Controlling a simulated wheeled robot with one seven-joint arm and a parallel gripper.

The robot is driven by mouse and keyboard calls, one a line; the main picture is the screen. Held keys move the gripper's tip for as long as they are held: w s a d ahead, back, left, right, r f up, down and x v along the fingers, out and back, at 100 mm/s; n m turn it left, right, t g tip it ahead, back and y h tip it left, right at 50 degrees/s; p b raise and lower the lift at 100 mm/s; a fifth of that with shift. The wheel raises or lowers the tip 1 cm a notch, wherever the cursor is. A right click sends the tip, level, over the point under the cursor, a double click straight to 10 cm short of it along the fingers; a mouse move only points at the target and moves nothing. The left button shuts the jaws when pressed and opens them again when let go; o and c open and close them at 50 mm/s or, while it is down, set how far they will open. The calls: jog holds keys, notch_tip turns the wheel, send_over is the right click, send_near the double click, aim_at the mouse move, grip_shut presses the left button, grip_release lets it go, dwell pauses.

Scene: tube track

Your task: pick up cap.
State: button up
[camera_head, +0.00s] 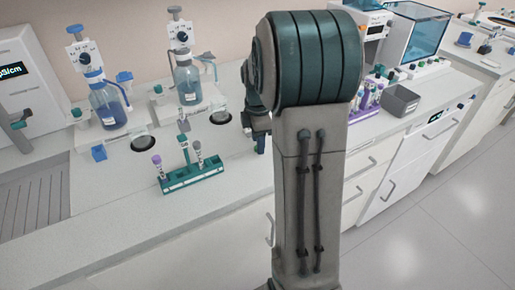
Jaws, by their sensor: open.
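A teal rack (197,178) stands on the bench left of my arm. A tube with a purple cap (156,159) stands at its left end. A tube with a grey cap (197,146) stands further right in it. I cannot tell which cap the task means. My gripper (260,142) shows only in part, at the left edge of my arm and right of the rack. It is open and apart from the rack. The rest of it is hidden behind my arm.
A grey bin (400,100) and a purple tube rack (366,122) stand right of my arm. The bench front before the teal rack is clear.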

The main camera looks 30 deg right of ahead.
jog(key=shift+f, duration=0.7)
jog(key=c, duration=0.8)
jog(key=shift+r, duration=0.1)
